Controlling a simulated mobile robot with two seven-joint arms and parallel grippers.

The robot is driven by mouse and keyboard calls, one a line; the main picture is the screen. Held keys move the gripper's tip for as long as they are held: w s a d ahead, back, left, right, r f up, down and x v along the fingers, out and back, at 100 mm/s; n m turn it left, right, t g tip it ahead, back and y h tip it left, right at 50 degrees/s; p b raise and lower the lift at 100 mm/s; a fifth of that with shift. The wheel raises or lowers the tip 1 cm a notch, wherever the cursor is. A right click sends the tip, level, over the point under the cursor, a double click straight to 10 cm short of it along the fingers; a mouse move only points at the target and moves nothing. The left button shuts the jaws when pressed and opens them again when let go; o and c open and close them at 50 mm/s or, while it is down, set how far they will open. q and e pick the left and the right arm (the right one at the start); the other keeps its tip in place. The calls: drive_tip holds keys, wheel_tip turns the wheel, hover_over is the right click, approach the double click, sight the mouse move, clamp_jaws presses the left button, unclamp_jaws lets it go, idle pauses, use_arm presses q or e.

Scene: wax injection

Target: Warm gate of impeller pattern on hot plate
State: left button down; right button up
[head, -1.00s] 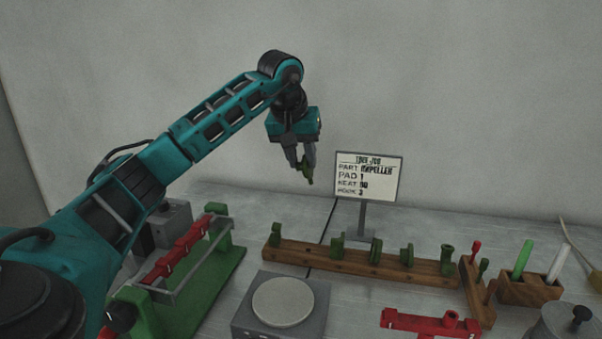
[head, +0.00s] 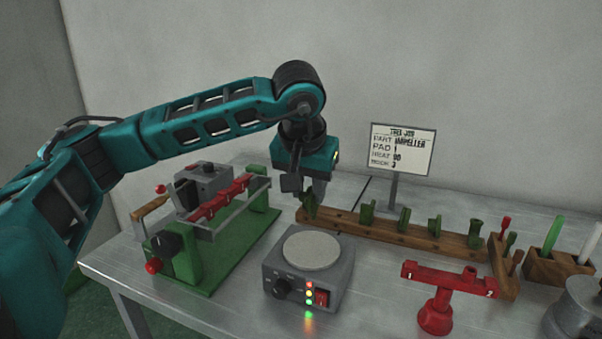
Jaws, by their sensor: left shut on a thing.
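My left gripper (head: 304,194) points down at the left end of the wooden rack and is shut on a small green wax piece, which I take to be the impeller pattern. Its outline now merges with the green piece (head: 309,206) at the rack's left end, so I cannot separate the two clearly. The hot plate (head: 312,250) stands in front of the gripper, a grey box with a bare round pale top, a black knob, a red switch and lit indicator lamps. My right gripper is out of view.
The wooden rack (head: 388,230) holds several green pieces. A job sign (head: 402,150) reads impeller, pad 1, hook 3. A green-based fixture with red blocks (head: 217,254) stands left. A red numbered stand (head: 448,280), a grey pot (head: 577,314) and a wooden holder (head: 545,270) stand right.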

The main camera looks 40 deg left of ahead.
sight(306, 199)
use_arm(q)
drive_tip(key=shift+s+f, duration=0.3)
drive_tip(key=shift+f, duration=0.05)
wheel_tip(306, 199, down, 3)
drive_tip(key=b, duration=0.2)
drive_tip(key=shift+r+b, duration=0.1)
drive_tip(key=shift+b, duration=0.2)
drive_tip(key=shift+f+b, duration=0.5)
drive_tip(key=shift+f, duration=0.35)
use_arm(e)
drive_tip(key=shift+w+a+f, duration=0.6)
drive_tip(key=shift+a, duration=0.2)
use_arm(q)
drive_tip(key=shift+f, duration=0.2)
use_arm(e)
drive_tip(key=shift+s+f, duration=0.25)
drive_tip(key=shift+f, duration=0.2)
use_arm(q)
drive_tip(key=shift+f+b, duration=0.3)
drive_tip(key=shift+b, duration=0.15)
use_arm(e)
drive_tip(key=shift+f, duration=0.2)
use_arm(q)
drive_tip(key=shift+f, duration=0.15)
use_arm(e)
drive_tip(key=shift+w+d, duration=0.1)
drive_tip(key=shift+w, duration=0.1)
